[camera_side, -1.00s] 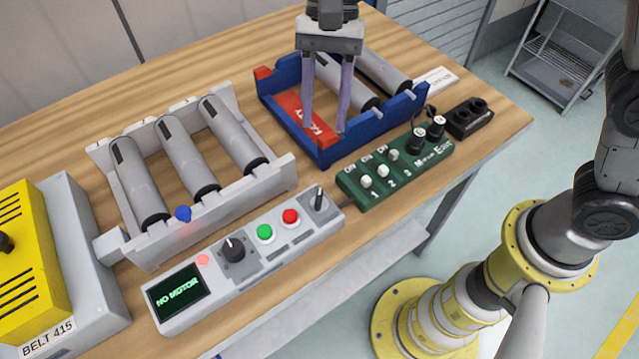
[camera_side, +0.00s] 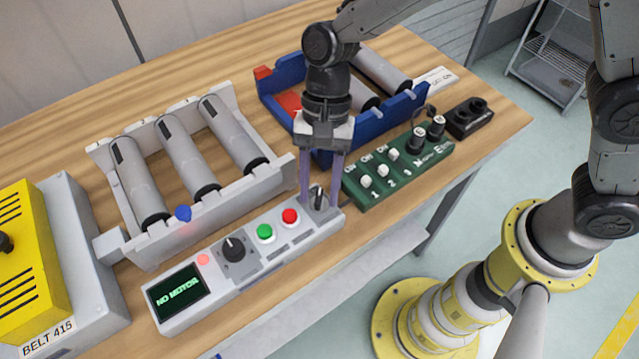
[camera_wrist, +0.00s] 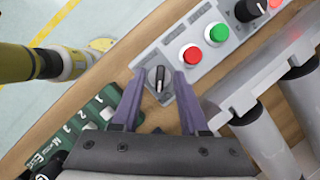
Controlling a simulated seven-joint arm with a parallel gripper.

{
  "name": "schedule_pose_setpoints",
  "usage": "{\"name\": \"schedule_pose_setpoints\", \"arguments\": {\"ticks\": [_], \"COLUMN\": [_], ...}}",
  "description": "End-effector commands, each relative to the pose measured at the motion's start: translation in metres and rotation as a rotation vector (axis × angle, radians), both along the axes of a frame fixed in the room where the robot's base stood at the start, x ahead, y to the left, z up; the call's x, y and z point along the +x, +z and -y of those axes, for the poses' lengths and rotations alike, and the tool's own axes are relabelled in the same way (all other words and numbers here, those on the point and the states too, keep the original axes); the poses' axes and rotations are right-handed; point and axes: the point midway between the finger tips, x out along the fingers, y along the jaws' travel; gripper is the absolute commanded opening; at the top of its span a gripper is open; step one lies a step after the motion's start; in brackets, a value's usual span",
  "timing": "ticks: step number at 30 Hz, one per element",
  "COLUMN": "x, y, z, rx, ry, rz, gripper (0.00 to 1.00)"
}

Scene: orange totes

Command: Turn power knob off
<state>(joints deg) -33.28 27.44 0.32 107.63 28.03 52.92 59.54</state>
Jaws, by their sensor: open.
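A grey control box (camera_side: 190,314) lies on the wooden table. A small dark knob (camera_side: 319,198) stands at its right end, and it also shows in the wrist view (camera_wrist: 159,80). A larger black knob (camera_side: 233,249) sits near the display (camera_side: 178,291), which reads "NO MOTOR". My gripper (camera_side: 319,205) points down at the right end of the box. Its two purple fingers are open, one on either side of the small knob, with gaps visible in the wrist view (camera_wrist: 158,78). I cannot tell which knob is the power knob.
Green (camera_side: 265,232) and red (camera_side: 290,216) buttons sit left of the small knob. A green board (camera_side: 405,178) with switches and plugs is to the right. A grey roller rack (camera_side: 225,207) and a blue tote (camera_side: 418,107) with rollers stand behind.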

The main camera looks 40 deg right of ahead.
Motion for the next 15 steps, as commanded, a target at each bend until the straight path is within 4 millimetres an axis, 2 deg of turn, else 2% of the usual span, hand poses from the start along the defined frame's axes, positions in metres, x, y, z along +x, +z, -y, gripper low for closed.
{"name": "schedule_pose_setpoints", "arguments": {"ticks": [6,13,15], "x": [0.0000,0.0000,0.0001], "y": [-0.0003,-0.0001,0.0000], "z": [0.0000,0.0000,0.0001], "rx": [0.000,0.000,0.000], "ry": [0.000,0.000,0.000], "rz": [0.000,0.000,0.000], "gripper": [0.44,0.02,0.00]}}
